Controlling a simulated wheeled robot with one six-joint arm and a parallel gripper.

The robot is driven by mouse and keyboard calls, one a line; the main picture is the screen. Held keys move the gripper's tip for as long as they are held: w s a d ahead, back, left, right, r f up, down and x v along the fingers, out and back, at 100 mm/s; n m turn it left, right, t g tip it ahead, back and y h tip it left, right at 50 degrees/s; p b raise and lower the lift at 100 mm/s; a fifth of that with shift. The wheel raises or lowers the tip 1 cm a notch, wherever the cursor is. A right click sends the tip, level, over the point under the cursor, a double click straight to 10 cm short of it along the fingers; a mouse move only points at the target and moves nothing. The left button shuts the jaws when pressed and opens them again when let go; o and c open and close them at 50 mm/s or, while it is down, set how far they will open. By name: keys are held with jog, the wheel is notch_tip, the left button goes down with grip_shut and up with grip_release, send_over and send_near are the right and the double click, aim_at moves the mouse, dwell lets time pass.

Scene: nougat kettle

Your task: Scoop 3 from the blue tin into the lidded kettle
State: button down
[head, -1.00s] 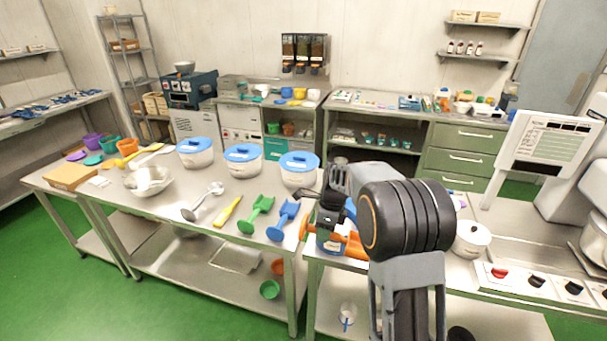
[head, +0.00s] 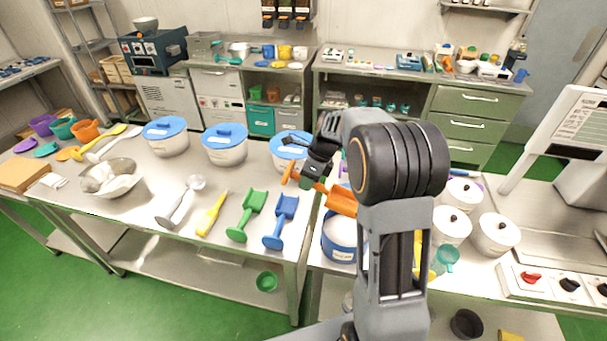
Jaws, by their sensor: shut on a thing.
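My gripper (head: 311,178) is shut on an orange scoop (head: 342,202). The scoop's handle end sticks out to the left and its bowl points right, over the blue tin. The blue tin (head: 338,247) stands on the right-hand counter, partly hidden by my arm, with no lid seen on it. I cannot tell what the scoop's bowl holds. Several white lidded kettles stand right of my arm: one at the back (head: 463,192), one in the middle (head: 449,226) and one at the front right (head: 495,234). Their lids have black knobs. I cannot tell which one the task means.
Blue-lidded tubs (head: 225,150), a metal bowl (head: 111,180), a green scoop (head: 247,215) and a blue scoop (head: 281,222) sit on the left table. A teal cup (head: 446,258) stands before the kettles. A control panel (head: 551,283) and a raised screen (head: 566,128) are at right.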

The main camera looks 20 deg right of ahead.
aim_at(321, 185)
jog(key=s+d+t+y, duration=0.1)
jog(key=s+d+f+t+y, duration=0.1)
jog(key=d, duration=0.1)
jog(key=shift+s+d+f+y, duration=0.15)
jog(key=shift+s+y, duration=0.05)
jog(key=shift+y, duration=0.2)
jog(key=shift+s+d+f+t+y+b, duration=0.55)
jog(key=shift+d+f+t+y+b, duration=0.15)
jog(key=shift+y+b, duration=0.25)
jog(key=shift+d+f+n+b, duration=0.1)
jog(key=shift+f+n+b, duration=0.15)
jog(key=shift+b, duration=0.2)
jog(key=shift+f+b, duration=0.7)
jog(key=shift+b, duration=0.05)
jog(key=f+b, duration=0.3)
jog(key=shift+s+d+f, duration=0.15)
jog(key=shift+s+d, duration=0.2)
jog(key=f+g+h+p, duration=0.1)
jog(key=a+f+h+p, duration=0.1)
jog(key=shift+w+g+p, duration=0.35)
jog(key=shift+g+p, duration=0.05)
jog(key=w+a+r+g+h+p, duration=0.3)
jog(key=a+r+h+p, duration=0.1)
jog(key=r+h, duration=0.2)
jog(key=shift+w+a+r+g, duration=0.2)
jog(key=shift+w+a+g, duration=0.05)
jog(key=shift+a+g, duration=0.1)
